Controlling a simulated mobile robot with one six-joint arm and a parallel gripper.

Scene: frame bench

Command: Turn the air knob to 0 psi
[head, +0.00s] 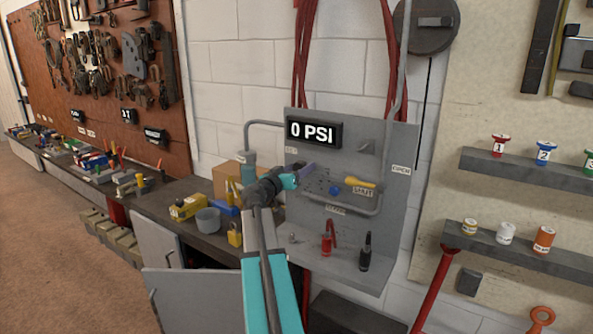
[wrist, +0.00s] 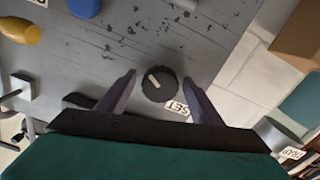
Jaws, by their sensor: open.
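The air knob (wrist: 153,91) is a dark round dial with a white pointer mark, on the grey panel next to a "SET" label. In the wrist view it sits between the two fingers of my gripper (wrist: 159,79). The fingers are apart, with a visible gap on each side of the knob. In the head view my gripper (head: 303,172) reaches the panel's left part and hides the knob. The display (head: 313,132) above reads "0 PSI".
The grey panel (head: 392,218) also carries a yellow handle (head: 361,183) by a "SHUT" label and a blue knob (head: 336,191). Red and black tools stand on its lower ledge. A workbench with a grey cup (head: 208,221) and yellow items is at left.

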